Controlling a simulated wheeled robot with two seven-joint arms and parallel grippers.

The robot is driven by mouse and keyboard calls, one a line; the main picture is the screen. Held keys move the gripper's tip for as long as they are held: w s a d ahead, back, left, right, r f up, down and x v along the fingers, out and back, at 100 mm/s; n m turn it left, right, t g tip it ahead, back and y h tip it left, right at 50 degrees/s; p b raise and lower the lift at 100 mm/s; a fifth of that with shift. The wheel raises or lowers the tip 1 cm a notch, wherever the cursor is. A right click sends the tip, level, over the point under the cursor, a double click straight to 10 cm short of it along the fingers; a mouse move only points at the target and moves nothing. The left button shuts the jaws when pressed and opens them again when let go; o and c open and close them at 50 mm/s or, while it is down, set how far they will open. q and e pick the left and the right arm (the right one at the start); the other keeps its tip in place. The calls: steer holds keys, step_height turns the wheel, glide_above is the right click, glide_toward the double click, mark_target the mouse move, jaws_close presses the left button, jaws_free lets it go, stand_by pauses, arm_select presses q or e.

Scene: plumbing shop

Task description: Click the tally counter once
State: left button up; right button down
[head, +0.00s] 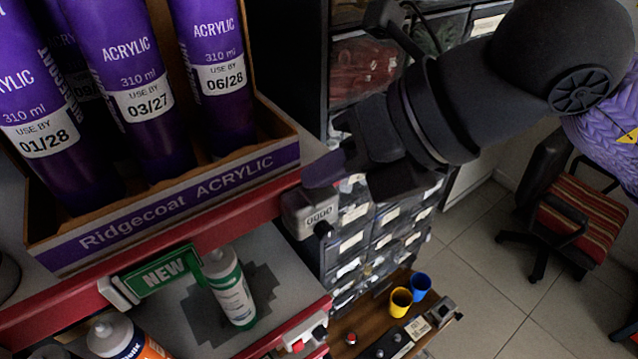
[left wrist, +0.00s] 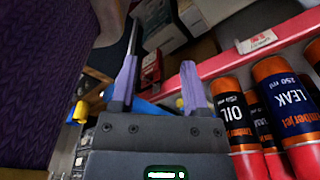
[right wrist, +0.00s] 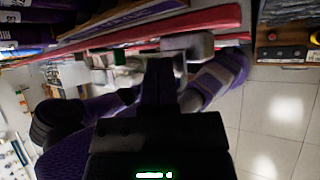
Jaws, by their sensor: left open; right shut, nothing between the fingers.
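The tally counter (head: 303,222) is a small grey box reading 0000, fixed at the right end of the red shelf edge in the head view. My right gripper (head: 322,172) is shut and empty, its purple-tipped fingers just above the counter's top. I cannot tell whether they touch it. In the right wrist view the shut fingers (right wrist: 165,72) point at a blurred pale block (right wrist: 188,44) that looks like the counter. My left gripper (left wrist: 158,82) shows only in the left wrist view, open and empty, its two purple fingers spread.
A cardboard box (head: 180,205) of purple acrylic tubes stands on the shelf beside the counter. A green NEW sign (head: 162,274) hangs from the red edge. A white tube (head: 230,288) stands below. Orange-topped cans (left wrist: 236,125) stand near my left gripper.

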mark_target(327, 196)
steer(key=shift+f+b, duration=0.45)
steer(key=shift+b, duration=0.05)
stand_by(0.4)
steer(key=shift+r, duration=0.15)
steer(key=shift+r+p, duration=0.55)
steer(key=shift+r, duration=0.3)
step_height(327, 196, up, 6)
steer(key=p, duration=0.3)
steer(key=shift+p, duration=0.3)
